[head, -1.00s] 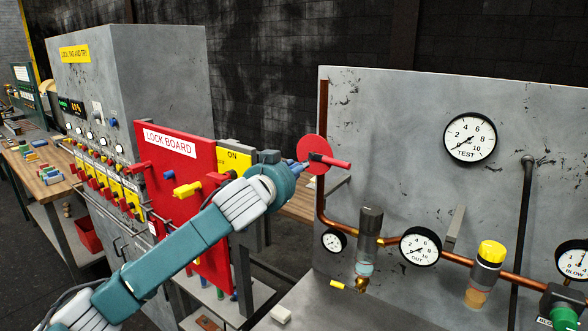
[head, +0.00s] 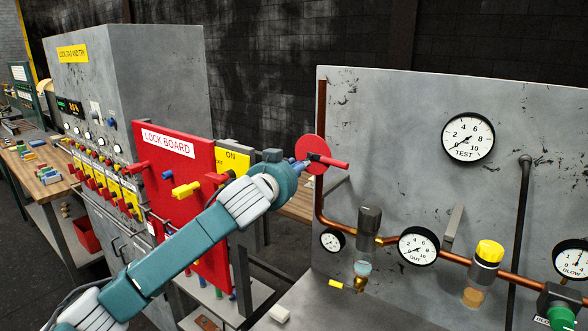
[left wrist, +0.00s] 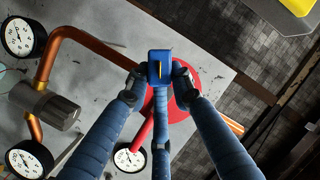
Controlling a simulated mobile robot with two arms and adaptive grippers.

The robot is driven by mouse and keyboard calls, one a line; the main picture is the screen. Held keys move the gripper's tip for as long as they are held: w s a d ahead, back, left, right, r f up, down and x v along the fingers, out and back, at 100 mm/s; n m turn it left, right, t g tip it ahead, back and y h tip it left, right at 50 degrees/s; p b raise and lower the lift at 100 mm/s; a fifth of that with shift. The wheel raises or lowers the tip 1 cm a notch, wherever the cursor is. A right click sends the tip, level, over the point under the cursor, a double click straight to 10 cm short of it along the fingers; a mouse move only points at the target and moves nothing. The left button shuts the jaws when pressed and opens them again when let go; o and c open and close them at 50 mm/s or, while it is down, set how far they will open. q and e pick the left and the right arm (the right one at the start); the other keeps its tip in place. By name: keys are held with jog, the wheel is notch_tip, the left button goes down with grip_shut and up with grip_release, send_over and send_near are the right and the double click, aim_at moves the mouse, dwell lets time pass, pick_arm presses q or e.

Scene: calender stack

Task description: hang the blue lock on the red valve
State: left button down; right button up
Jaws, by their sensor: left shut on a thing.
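The red valve shows in the head view as a round red disc (head: 308,150) with a red handle pointing right, at the left edge of the grey panel. In the left wrist view the red disc (left wrist: 188,78) lies behind the fingertips and the handle runs down-left. My left gripper (left wrist: 158,88) is shut on the blue lock (left wrist: 160,60), held in front of the disc. In the head view my left gripper (head: 293,172) is at the disc's lower left, its tip overlapping it. Whether the shackle is around the valve is hidden. My right gripper is out of view.
The grey panel (head: 400,115) carries gauges and copper pipe (head: 322,190) close to the valve. The red lock board (head: 160,165) with colored locks stands behind my left arm.

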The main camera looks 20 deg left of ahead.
pick_arm(q)
jog(key=shift+w+d+r, duration=0.1)
jog(key=shift+w+d, duration=0.05)
jog(key=shift+w, duration=0.3)
jog(key=shift+w+d+r, duration=0.1)
jog(key=shift+w+d, duration=0.05)
jog(key=shift+w, duration=0.25)
jog(key=c, duration=1.2)
grip_release()
jog(key=shift+w+d+f, duration=0.1)
jog(key=shift+w+f, duration=0.05)
jog(key=shift+o, duration=0.4)
jog(key=shift+s+a+p, duration=0.3)
jog(key=shift+s+a, duration=0.05)
jog(key=shift+s, duration=0.25)
jog(key=shift+s+a, duration=0.3)
jog(key=shift+s, duration=0.65)
jog(key=shift+s+a, duration=0.35)
jog(key=shift+s, duration=0.55)
jog(key=shift+s+a, duration=0.3)
jog(key=shift+s, duration=0.65)
